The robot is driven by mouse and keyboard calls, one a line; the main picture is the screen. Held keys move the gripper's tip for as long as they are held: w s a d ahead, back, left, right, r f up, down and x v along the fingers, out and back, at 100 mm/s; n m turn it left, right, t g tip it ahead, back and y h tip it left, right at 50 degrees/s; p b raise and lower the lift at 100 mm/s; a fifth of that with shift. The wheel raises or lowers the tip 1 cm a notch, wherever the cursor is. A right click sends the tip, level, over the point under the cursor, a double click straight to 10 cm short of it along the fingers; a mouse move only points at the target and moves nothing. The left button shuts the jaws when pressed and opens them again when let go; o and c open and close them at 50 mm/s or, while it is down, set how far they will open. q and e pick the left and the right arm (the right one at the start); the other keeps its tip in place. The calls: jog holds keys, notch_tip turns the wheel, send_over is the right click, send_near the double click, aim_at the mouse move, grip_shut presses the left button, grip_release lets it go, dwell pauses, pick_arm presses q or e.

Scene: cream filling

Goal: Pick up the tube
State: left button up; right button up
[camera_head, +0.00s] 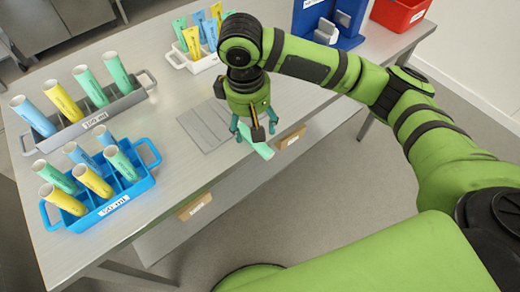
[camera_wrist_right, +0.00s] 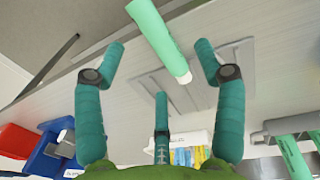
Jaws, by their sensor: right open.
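A green tube (camera_head: 262,150) shows below my right gripper (camera_head: 257,130), near the front edge of the table. In the right wrist view the tube (camera_wrist_right: 158,36) lies between and beyond the fingertips, with its white end toward the gripper (camera_wrist_right: 159,62). The fingers are spread and open, and I see no contact with the tube. In the head view the gripper hides part of the tube. I cannot tell how far the gripper is above it. My left gripper is not in view.
A grey ribbed pad (camera_head: 203,127) lies beside the gripper. A blue rack (camera_head: 103,200) and a grey rack (camera_head: 87,125) hold coloured tubes at the left. A white rack (camera_head: 196,64), blue stand (camera_head: 345,40) and red bin (camera_head: 398,14) stand at the back.

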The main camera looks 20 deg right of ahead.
jog(key=shift+d+f, duration=0.15)
jog(key=shift+f, duration=0.3)
jog(key=shift+w+d+f+p, duration=0.1)
jog(key=shift+f+p, duration=0.05)
jog(key=shift+f, duration=0.35)
jog(key=shift+w+d+f+p, duration=0.1)
jog(key=shift+f+p, duration=0.05)
jog(key=shift+f, duration=0.3)
jog(key=f, duration=0.3)
jog(key=shift+d+f, duration=0.25)
jog(key=shift+d, duration=0.05)
jog(key=shift+w+f, duration=0.1)
jog(key=shift+f, duration=0.1)
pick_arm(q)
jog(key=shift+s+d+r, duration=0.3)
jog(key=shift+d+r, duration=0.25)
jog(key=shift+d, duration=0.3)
pick_arm(e)
jog(key=c, duration=0.9)
